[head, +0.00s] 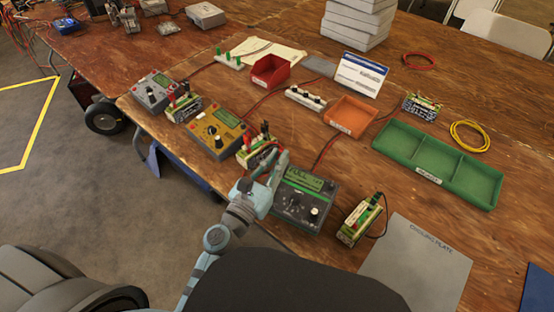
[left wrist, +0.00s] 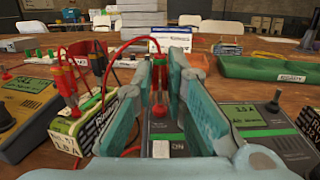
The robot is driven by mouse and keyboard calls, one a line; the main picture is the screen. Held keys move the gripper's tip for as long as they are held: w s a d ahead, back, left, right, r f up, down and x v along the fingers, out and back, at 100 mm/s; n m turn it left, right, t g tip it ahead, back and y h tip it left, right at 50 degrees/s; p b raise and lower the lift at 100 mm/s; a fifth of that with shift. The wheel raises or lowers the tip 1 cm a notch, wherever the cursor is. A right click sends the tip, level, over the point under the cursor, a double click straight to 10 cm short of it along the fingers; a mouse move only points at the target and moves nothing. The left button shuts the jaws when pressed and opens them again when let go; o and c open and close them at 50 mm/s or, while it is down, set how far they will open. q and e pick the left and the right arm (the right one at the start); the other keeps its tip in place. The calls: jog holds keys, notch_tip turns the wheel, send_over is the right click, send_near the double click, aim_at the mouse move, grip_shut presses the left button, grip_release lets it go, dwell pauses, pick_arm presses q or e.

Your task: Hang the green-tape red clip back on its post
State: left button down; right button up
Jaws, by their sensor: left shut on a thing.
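My left gripper (head: 277,165) is over the near edge of the table, beside a dark charger (head: 318,208) with a green band. In the left wrist view its fingers (left wrist: 160,85) are shut on a red clip (left wrist: 159,98), which stands upright between the fingertips. A red lead (left wrist: 128,43) arches from near it to the left. A white strip with green posts (head: 229,58) stands at the back left, and a strip with dark knobs (head: 305,98) is farther right. My right gripper is not in view.
A battery pack (head: 258,153) with clips stands left of the gripper, beside a yellow charger (head: 216,134). Another battery (head: 360,220) stands right of the dark charger. Red (head: 270,71) and orange bins (head: 351,115) and a green tray (head: 424,172) lie beyond.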

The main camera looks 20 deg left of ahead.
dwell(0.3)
pick_arm(q)
jog(key=c, duration=1.5)
grip_release()
jog(key=shift+c, duration=0.2)
jog(key=shift+o, duration=0.4)
jog(key=shift+o, duration=0.7)
notch_tip(320, 180, up, 7)
jog(key=p, duration=0.7)
jog(key=shift+r, duration=0.2)
